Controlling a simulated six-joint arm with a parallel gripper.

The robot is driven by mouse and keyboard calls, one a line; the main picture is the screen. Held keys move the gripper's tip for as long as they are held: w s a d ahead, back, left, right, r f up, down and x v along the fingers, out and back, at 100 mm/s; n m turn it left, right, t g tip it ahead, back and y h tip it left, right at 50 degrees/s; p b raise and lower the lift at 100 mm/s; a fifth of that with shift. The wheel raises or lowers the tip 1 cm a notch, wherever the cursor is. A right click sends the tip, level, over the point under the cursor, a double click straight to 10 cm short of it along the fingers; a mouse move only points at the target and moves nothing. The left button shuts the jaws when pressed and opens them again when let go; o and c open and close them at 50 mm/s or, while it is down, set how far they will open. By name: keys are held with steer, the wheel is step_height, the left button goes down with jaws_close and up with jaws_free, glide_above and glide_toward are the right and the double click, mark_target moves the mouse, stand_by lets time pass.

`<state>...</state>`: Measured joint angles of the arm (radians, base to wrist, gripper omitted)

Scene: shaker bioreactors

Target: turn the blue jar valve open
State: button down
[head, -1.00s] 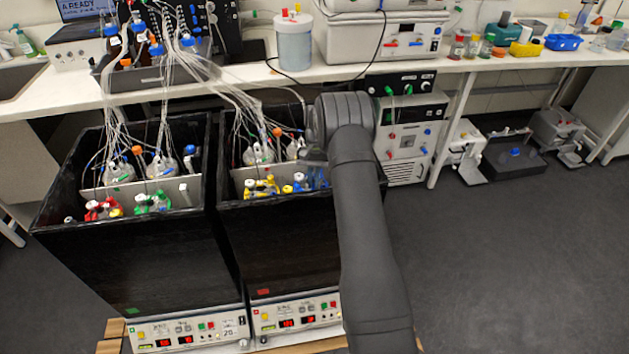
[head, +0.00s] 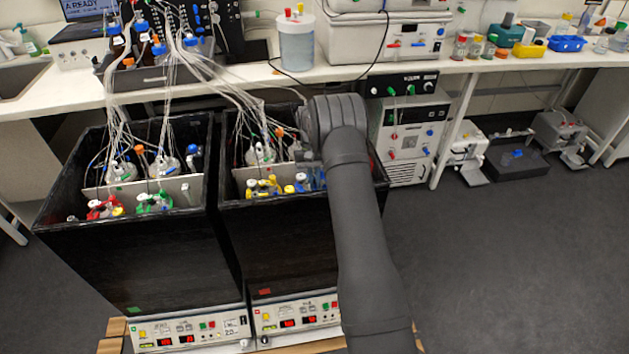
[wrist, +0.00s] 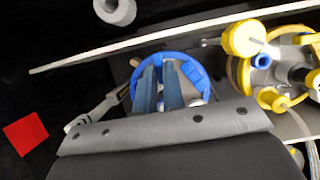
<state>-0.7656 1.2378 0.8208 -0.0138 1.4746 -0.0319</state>
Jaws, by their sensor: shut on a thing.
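The blue jar (wrist: 165,60) shows in the wrist view as a blue ring seen from above, with a blue valve part inside it. My gripper (wrist: 160,72) reaches over this ring, and its two narrow fingers are shut on the blue valve. The fingers hide much of the valve, so its exact angle cannot be told. In the head view a bit of the blue jar (head: 318,179) shows in the right black box, just left of my arm. My gripper is mostly hidden there behind my own arm.
A yellow-topped jar (wrist: 256,75) with tubes stands close right of the blue jar. A pale divider plate (wrist: 110,48) runs past the ring. The right black box (head: 275,235) has high walls. Its twin box (head: 130,255) stands to the left.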

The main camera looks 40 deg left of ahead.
steer(key=c, duration=1.5)
jaws_free()
steer(key=v, duration=1.7)
steer(key=shift+w+a+r, duration=0.1)
steer(key=shift+w+r, duration=0.05)
steer(key=shift+r, duration=0.05)
steer(key=shift+f, duration=0.1)
steer(key=x, duration=1.7)
steer(key=shift+f, duration=0.1)
